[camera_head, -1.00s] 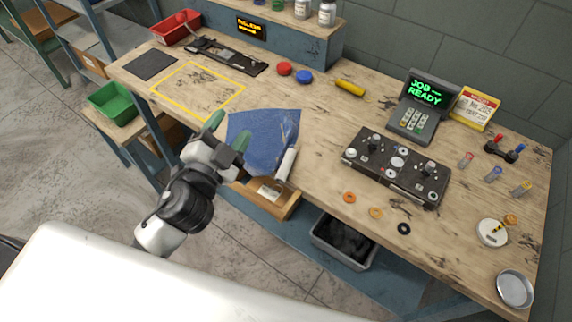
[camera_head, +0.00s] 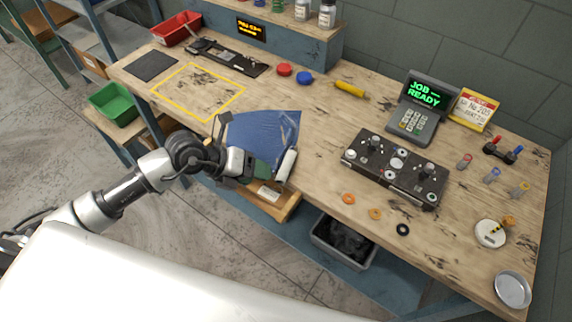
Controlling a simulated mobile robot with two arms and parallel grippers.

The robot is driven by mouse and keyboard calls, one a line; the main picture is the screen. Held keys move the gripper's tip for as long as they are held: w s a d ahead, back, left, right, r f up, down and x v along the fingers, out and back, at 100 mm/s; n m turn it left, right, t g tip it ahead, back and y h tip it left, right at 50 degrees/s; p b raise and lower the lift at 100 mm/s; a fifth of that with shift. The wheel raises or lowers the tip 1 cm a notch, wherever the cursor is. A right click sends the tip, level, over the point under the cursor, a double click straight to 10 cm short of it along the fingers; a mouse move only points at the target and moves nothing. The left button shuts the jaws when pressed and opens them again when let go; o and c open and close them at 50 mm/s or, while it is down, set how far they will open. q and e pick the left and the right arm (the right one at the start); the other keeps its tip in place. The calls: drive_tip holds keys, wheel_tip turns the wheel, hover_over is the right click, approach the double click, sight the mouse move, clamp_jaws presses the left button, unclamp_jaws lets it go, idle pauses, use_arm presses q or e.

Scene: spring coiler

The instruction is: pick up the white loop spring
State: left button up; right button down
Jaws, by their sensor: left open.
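I cannot clearly make out a white loop spring in this view. My left gripper (camera_head: 256,168) is open, with dark jaws and green at the tips. It is over the front edge of the bench, at the lower part of the blue cloth (camera_head: 264,133), and partly hides it. My right gripper is out of view.
The bench (camera_head: 320,125) holds a black coiler panel (camera_head: 396,168), a keypad terminal (camera_head: 417,111) and small rings, including a black ring (camera_head: 403,229). Small coloured springs (camera_head: 491,175) stand at the right. A grey bin (camera_head: 343,242) sits below the front edge.

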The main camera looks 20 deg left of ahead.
sight(277, 180)
use_arm(q)
drive_tip(key=shift+w+d+f, duration=0.25)
drive_tip(key=shift+d+f, duration=0.15)
drive_tip(key=shift+d, duration=0.15)
drive_tip(key=shift+w+d+f+p, duration=0.15)
drive_tip(key=shift+d+f+p, duration=0.05)
drive_tip(key=shift+d+p, duration=0.1)
drive_tip(key=p+x, duration=0.1)
drive_tip(key=x, duration=0.3)
drive_tip(key=shift+d+f, duration=0.1)
drive_tip(key=shift+d, duration=0.1)
drive_tip(key=c, duration=0.9)
